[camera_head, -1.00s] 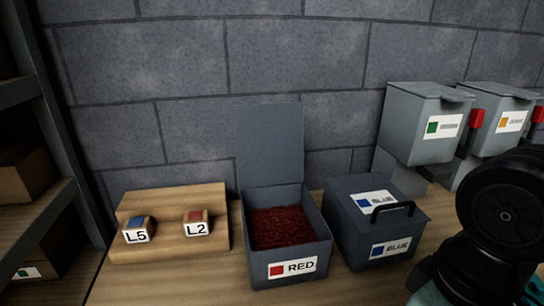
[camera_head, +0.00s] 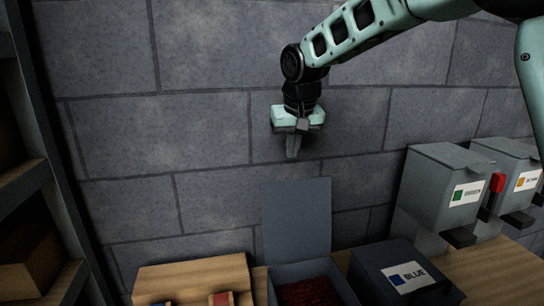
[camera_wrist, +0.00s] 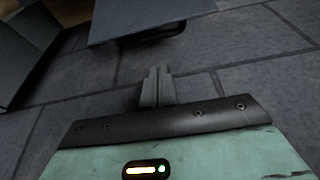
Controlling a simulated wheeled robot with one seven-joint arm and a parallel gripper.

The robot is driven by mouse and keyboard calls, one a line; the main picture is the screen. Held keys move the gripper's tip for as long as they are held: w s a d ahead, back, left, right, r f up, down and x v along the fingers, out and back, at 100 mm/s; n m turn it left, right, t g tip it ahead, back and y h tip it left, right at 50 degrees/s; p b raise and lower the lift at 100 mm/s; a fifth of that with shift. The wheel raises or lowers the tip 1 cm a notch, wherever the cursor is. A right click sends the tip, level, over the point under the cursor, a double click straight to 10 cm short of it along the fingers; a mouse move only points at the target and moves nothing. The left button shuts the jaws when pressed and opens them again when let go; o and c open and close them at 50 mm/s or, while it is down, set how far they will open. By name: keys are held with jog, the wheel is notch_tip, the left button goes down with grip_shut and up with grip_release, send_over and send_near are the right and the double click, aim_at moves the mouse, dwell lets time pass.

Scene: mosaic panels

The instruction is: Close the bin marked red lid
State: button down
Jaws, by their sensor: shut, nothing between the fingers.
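The red bin (camera_head: 272,281) is a grey box holding dark red material, at the bottom of the head view. Its front and RED label are cut off below the frame. Its flat grey lid (camera_head: 297,220) stands upright at the back, open. My gripper (camera_head: 293,154) points down in front of the grey wall, above the lid's top edge and apart from it. Its fingers are together and empty. In the wrist view, the shut fingers (camera_wrist: 157,86) point toward a grey panel (camera_wrist: 135,18) with a dark bar along its edge, probably the lid.
The closed blue bin (camera_head: 385,262) stands right of the red bin. Grey hoppers, one marked green (camera_head: 441,190), are further right. A wooden block stand (camera_head: 195,275) is at the left, beside a shelf rack (camera_head: 50,200). The wall lies close behind the lid.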

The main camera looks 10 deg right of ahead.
jog(key=p+x, duration=0.3)
jog(key=x, duration=0.6)
jog(key=shift+f, duration=0.1)
jog(key=shift+s+b, duration=0.15)
jog(key=shift+b, duration=0.15)
